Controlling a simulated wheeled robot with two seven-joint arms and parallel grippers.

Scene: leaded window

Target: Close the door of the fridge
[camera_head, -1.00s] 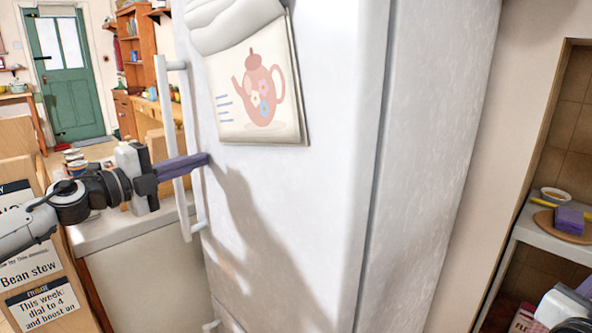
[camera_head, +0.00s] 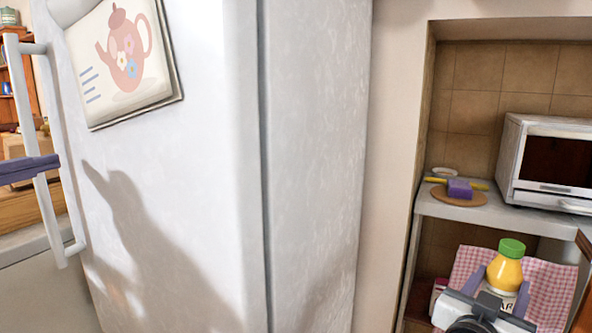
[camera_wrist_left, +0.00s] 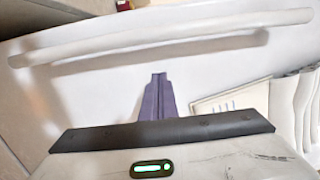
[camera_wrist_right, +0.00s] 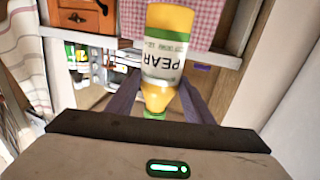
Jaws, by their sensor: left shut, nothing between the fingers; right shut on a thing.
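The white fridge door (camera_head: 165,190) sits against the fridge body (camera_head: 312,150), with a thin dark seam between them. Its white handle (camera_head: 50,215) is at the left in the head view and spans the left wrist view (camera_wrist_left: 200,36). My left gripper (camera_head: 55,162) is shut and empty, its purple fingertips (camera_wrist_left: 158,78) by the handle and door face; whether they touch is unclear. My right gripper (camera_head: 497,287) is shut on a yellow bottle (camera_head: 504,272) with a green cap. The bottle's label (camera_wrist_right: 163,58) reads "PEAR" in the right wrist view.
A shelf (camera_head: 480,213) in the alcove right of the fridge holds a white microwave (camera_head: 520,185) and a purple sponge (camera_head: 459,188) on a round board. A pink checked cloth (camera_head: 555,280) is behind the bottle. A teapot picture (camera_head: 125,60) hangs on the door.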

